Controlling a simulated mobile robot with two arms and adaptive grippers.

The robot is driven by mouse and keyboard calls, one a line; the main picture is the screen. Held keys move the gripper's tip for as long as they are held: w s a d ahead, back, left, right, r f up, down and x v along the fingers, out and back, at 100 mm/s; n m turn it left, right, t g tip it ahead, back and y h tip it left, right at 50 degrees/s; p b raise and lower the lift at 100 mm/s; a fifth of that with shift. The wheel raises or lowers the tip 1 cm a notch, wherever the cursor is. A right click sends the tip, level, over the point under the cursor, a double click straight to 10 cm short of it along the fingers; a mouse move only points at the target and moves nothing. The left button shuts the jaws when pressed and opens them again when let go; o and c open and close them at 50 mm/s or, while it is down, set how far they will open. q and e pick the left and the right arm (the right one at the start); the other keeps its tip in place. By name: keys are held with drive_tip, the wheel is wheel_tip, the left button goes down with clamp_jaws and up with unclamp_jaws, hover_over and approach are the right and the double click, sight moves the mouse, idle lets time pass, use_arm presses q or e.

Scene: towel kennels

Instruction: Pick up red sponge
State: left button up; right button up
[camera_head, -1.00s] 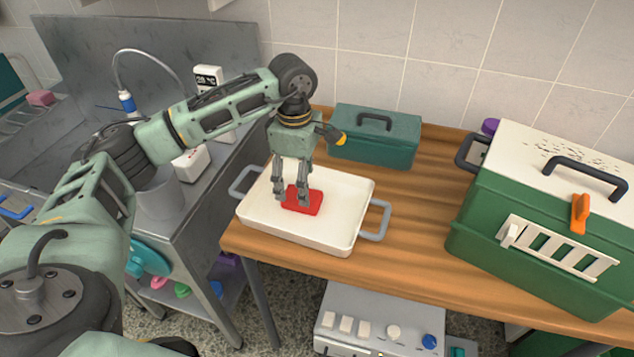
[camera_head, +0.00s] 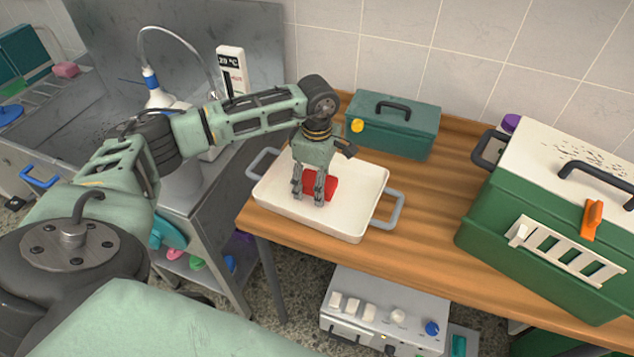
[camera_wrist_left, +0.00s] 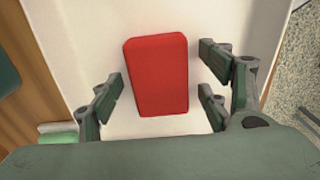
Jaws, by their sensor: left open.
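The red sponge (camera_head: 322,184) lies flat in the white tray (camera_head: 361,203), which has grey handles and sits on the wooden table. My left gripper (camera_head: 308,200) is in the tray area, fingers pointing down, just in front of the sponge and partly hiding it. In the left wrist view the sponge (camera_wrist_left: 157,75) is a whole red block, with the open fingers (camera_wrist_left: 160,98) to its left and right and a gap on each side. Nothing is held. My right gripper does not show.
A teal toolbox (camera_head: 394,126) stands behind the tray against the tiled wall. A green and white pet carrier (camera_head: 525,235) takes up the table's right side. A metal sink counter (camera_head: 190,185) is at the left. Bare wood (camera_head: 430,215) lies between tray and carrier.

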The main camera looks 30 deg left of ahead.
use_arm(q)
drive_tip(key=c, duration=0.9)
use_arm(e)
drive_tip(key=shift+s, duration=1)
use_arm(q)
drive_tip(key=shift+r, duration=0.15)
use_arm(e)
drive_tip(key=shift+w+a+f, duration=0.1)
